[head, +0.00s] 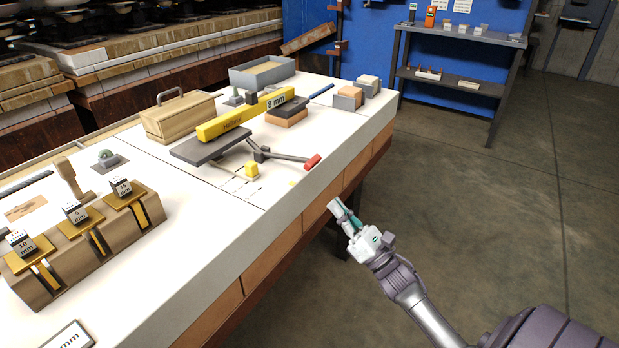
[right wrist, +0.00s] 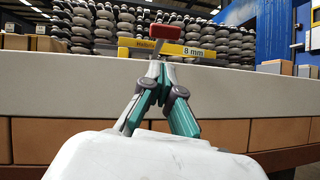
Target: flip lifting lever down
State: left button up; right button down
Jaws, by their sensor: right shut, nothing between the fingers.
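The lifting lever (head: 288,157) is a thin dark arm with a red grip (head: 312,162). It runs from a small dark bracket (head: 259,152) on the white bench top toward the front edge and looks close to level. The red grip also shows almost end-on in the right wrist view (right wrist: 166,32), just above and beyond the fingertips. My right gripper (head: 336,206) is shut and empty, in front of the bench and below its top edge, apart from the red grip. Its closed fingers also show in the right wrist view (right wrist: 157,66). My left gripper is out of view.
A yellow bar marked 8 mm (head: 240,117) lies across blocks beside a dark plate (head: 211,146). The bench's front face (head: 290,232) is close to my right gripper. Open floor (head: 480,200) lies to the right.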

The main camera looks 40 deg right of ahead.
jog(key=shift+w, duration=0.1)
jog(key=x, duration=0.9)
jog(key=shift+w+a+r, duration=0.1)
jog(key=shift+w+r, duration=0.1)
jog(key=shift+w, duration=0.15)
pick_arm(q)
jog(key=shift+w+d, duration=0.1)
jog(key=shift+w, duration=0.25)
pick_arm(e)
jog(key=shift+r, duration=0.1)
